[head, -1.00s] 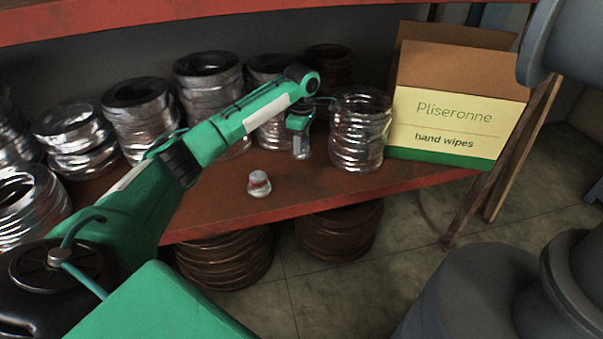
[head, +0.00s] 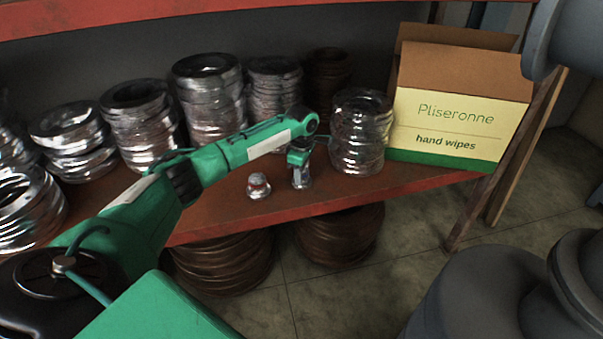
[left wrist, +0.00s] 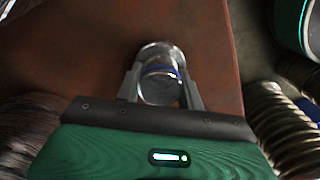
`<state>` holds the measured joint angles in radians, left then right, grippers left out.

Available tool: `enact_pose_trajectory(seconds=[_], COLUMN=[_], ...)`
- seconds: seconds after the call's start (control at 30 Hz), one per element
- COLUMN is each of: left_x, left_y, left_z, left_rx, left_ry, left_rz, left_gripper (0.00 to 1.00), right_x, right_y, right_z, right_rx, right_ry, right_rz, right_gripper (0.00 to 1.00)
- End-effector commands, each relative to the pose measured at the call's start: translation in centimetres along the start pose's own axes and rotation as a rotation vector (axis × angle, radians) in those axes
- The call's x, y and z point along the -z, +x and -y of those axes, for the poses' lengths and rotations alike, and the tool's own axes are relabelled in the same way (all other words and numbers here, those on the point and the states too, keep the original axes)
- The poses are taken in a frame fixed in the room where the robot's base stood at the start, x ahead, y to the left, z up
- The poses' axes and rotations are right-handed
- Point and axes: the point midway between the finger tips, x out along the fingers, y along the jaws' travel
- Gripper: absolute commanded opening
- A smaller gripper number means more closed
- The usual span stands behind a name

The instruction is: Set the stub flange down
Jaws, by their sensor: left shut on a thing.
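My left gripper (head: 300,168) is above the brown shelf and shut on the stub flange (head: 301,181), a small shiny metal piece. The flange is upright, low at the shelf surface, right of a small metal fitting (head: 258,186). I cannot tell whether its base touches the shelf. In the left wrist view the gripper (left wrist: 160,92) has a finger on each side of the flange (left wrist: 160,60), which shows a round metal rim and a blue band. My right gripper is not in view.
The red shelf edge (head: 340,204) runs just in front. Stacked silver coils (head: 361,135) stand to the right of the gripper, with more stacks (head: 208,95) behind. A hand wipes box (head: 445,125) stands at the right end. Bare shelf (head: 215,212) lies left of the fitting.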

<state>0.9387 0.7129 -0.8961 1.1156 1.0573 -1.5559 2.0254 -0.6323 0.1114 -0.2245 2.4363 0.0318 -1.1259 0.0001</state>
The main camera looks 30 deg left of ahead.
Motion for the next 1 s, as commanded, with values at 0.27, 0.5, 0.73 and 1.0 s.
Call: enact_pose_trajectory(seconds=[0.27, 0.5, 0.73, 1.0], left_x=[0.0, 0.0, 0.0, 0.0], left_y=[0.2, 0.2, -0.7, -6.6], left_z=[0.0, 0.0, -0.1, -0.1], left_rx=[0.000, 0.000, -0.002, -0.003], left_ry=[0.000, 0.000, 0.001, 0.000], left_rz=[0.000, 0.000, 0.000, 0.000], left_gripper=[0.56, 0.60, 0.60, 0.60], right_x=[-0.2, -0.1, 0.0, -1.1], right_y=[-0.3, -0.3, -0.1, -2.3], right_z=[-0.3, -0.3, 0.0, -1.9], right_rx=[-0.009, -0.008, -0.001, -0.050], right_ry=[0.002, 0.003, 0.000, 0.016], right_rz=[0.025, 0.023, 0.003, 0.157], right_gripper=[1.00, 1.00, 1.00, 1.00])
